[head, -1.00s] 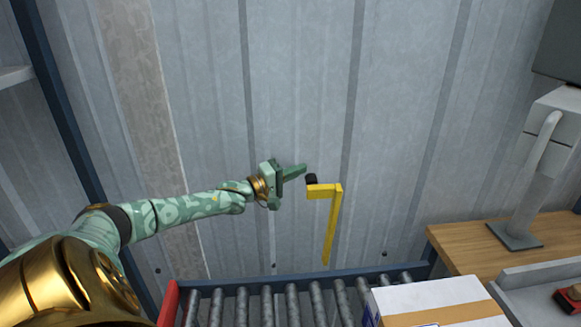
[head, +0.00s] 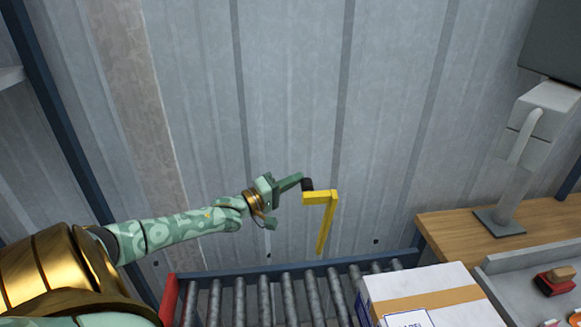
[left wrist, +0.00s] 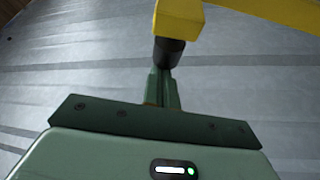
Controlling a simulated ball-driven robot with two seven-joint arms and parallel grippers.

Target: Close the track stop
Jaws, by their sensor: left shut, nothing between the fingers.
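The track stop is a yellow bent bar (head: 323,215) with a black knob (head: 307,184) at its upper left end. It stands above the far side of the roller track, its long part hanging down. My left gripper (head: 299,177) is shut with nothing between its fingers, and its fingertips are at the knob's left side. In the left wrist view the shut fingers (left wrist: 164,85) reach up to the black knob (left wrist: 168,52) under the yellow bar (left wrist: 178,18); whether they touch it is hard to tell. My right gripper is not in view.
The roller track (head: 265,298) runs along the bottom, with a red end piece (head: 168,300) at left. A white box with brown tape (head: 420,292) lies on the rollers at right. A wooden desk (head: 455,235) with a monitor stand is further right. The corrugated wall is behind.

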